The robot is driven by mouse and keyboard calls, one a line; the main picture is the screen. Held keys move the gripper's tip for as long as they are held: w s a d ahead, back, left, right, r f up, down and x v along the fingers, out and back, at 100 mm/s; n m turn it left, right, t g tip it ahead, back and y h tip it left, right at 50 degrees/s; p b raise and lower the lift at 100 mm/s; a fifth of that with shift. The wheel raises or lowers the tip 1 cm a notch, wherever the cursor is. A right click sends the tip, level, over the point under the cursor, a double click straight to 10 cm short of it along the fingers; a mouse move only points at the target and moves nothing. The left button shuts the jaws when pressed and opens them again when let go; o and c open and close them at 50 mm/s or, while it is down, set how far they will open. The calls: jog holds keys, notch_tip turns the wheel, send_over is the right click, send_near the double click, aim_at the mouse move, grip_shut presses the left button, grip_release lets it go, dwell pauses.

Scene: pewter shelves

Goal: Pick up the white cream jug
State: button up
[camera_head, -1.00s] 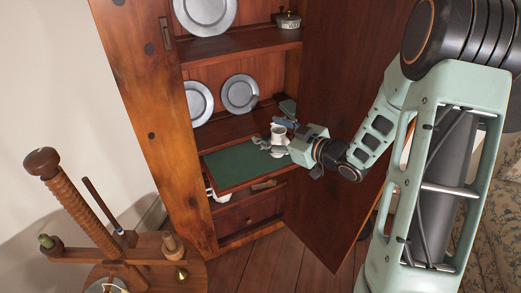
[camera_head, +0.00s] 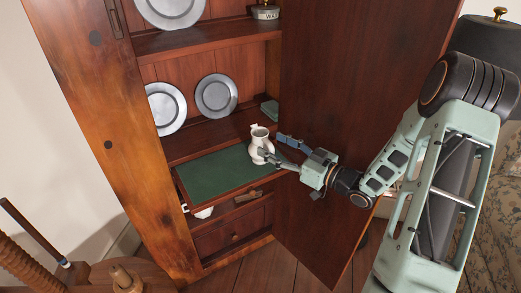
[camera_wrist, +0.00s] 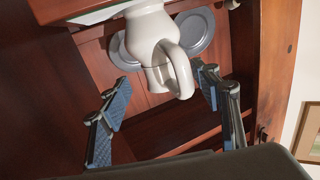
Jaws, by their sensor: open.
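The white cream jug (camera_head: 261,145) stands upright on the green-topped pull-out board (camera_head: 222,172) of the cupboard, near its right end. My gripper (camera_head: 274,149) is at the jug's right side with its fingers apart. In the wrist view the jug (camera_wrist: 152,42) shows large with its handle towards me. The gripper's blue-padded fingers (camera_wrist: 164,108) are open on either side of the handle's line, with nothing between the pads. In the head view the near finger overlaps the jug's lower side; whether it touches cannot be told.
The open cupboard door (camera_head: 345,100) stands close behind and right of my arm. Pewter plates (camera_head: 216,95) lean at the back of the shelf. A small green box (camera_head: 270,110) sits behind the jug. A wooden stand is at lower left.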

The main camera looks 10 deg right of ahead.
aim_at(261, 139)
jog(key=b+x, duration=0.1)
jog(key=x, duration=0.4)
jog(key=shift+w+a+b, duration=0.1)
jog(key=shift+a+b, duration=0.05)
jog(key=shift+b, duration=0.15)
jog(key=c, duration=1.5)
jog(key=shift+o, duration=0.2)
jog(key=shift+r, duration=0.1)
